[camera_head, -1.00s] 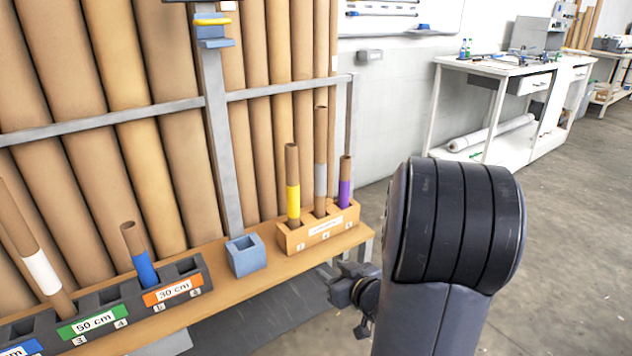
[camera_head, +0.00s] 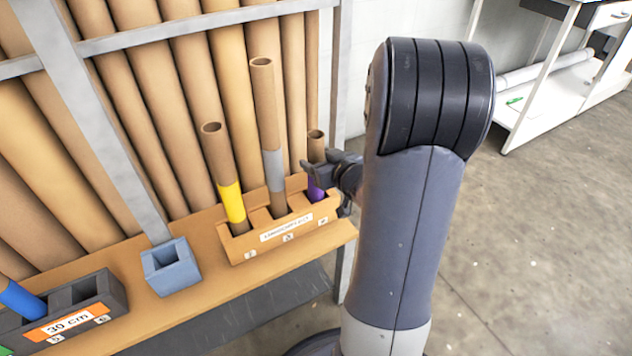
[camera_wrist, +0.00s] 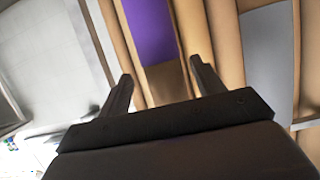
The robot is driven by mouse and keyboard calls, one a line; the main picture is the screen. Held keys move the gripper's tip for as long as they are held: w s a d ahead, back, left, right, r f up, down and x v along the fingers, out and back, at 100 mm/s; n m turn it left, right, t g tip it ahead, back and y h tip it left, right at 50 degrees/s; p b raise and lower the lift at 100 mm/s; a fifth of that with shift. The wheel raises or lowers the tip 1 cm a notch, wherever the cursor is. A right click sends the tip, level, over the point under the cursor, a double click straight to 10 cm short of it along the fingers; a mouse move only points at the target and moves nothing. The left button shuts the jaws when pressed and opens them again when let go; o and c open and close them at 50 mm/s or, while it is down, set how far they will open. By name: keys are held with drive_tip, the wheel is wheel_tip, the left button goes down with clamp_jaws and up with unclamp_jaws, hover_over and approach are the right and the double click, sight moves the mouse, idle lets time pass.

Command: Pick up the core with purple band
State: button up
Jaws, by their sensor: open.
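The core with the purple band (camera_head: 316,190) stands in the right slot of the wooden holder (camera_head: 250,248), and my gripper partly hides it in the head view. In the wrist view its purple band (camera_wrist: 150,30) shows upper centre, between the two fingers. My gripper (camera_head: 318,178) is at the core, with its fingers apart in the wrist view (camera_wrist: 160,82). I cannot tell whether either finger touches the core. A taller core with a grey band (camera_head: 273,165) stands in the middle slot, and a core with a yellow band (camera_head: 231,200) in the left slot.
A small blue-grey box (camera_head: 171,268) sits left of the holder on the wooden shelf (camera_head: 215,299). A dark rack (camera_head: 80,312) with a blue-banded core (camera_head: 22,300) is at lower left. Tall brown rolls and a grey frame (camera_head: 95,130) stand behind. Open floor lies right.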

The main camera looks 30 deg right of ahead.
drive_tip(key=x, duration=0.2)
drive_tip(key=b+x, duration=0.1)
drive_tip(key=shift+w+a+f, duration=0.2)
drive_tip(key=shift+w+a, duration=0.05)
drive_tip(key=shift+w, duration=0.1)
drive_tip(key=c, duration=1.4)
